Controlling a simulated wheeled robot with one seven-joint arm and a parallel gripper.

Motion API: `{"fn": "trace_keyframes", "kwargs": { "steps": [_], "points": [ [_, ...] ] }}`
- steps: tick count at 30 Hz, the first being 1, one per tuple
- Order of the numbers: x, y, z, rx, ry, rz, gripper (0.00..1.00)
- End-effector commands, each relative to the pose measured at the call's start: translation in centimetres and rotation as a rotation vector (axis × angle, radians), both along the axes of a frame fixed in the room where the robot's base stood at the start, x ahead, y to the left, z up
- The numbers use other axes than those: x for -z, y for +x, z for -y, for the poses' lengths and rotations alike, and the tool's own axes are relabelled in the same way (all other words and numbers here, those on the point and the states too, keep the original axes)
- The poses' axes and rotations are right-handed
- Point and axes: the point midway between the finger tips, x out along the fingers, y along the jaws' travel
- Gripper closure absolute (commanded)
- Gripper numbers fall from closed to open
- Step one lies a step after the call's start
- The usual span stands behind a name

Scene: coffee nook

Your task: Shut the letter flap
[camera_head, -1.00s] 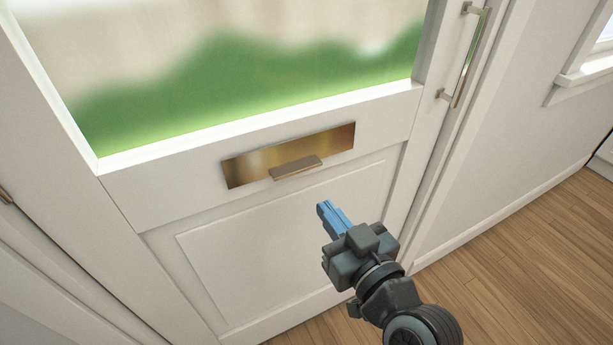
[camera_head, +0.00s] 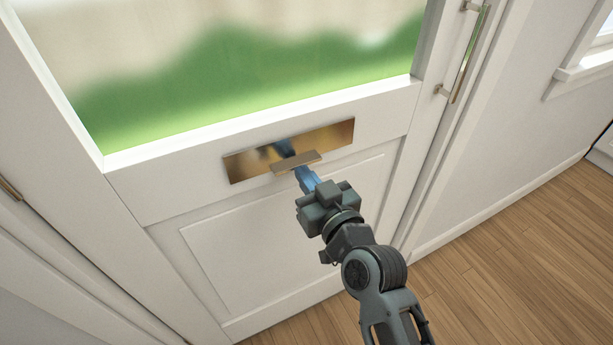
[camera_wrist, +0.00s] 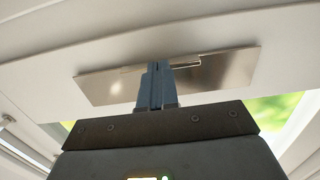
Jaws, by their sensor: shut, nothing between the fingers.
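The letter flap (camera_head: 248,166) is a brass plate set across the white door, below the glass. A small flat lip (camera_head: 296,161) juts from its lower middle. How far the flap stands open cannot be told. My gripper (camera_head: 303,172) is shut and empty, with its blue fingers pointing up at the lip from below. The fingertips are at or just under the lip; contact is not clear. In the wrist view, my gripper (camera_wrist: 157,66) overlaps the middle of the flap (camera_wrist: 110,86) and hides part of it.
The door's glass pane (camera_head: 250,80) is above the flap, with blurred greenery beyond. An upright door handle (camera_head: 468,55) is at the right. The wooden floor (camera_head: 500,245) to the right is clear.

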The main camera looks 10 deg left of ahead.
Motion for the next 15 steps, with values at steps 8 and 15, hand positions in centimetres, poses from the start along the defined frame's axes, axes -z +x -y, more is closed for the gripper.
{"fn": "trace_keyframes", "kwargs": {
  "steps": [8, 15],
  "points": [
    [0.7, 0.4, -0.3, 0.000, 0.016, 0.024, 1.00],
    [0.7, 1.1, -0.7, -0.001, 0.041, 0.062, 1.00]
  ]
}}
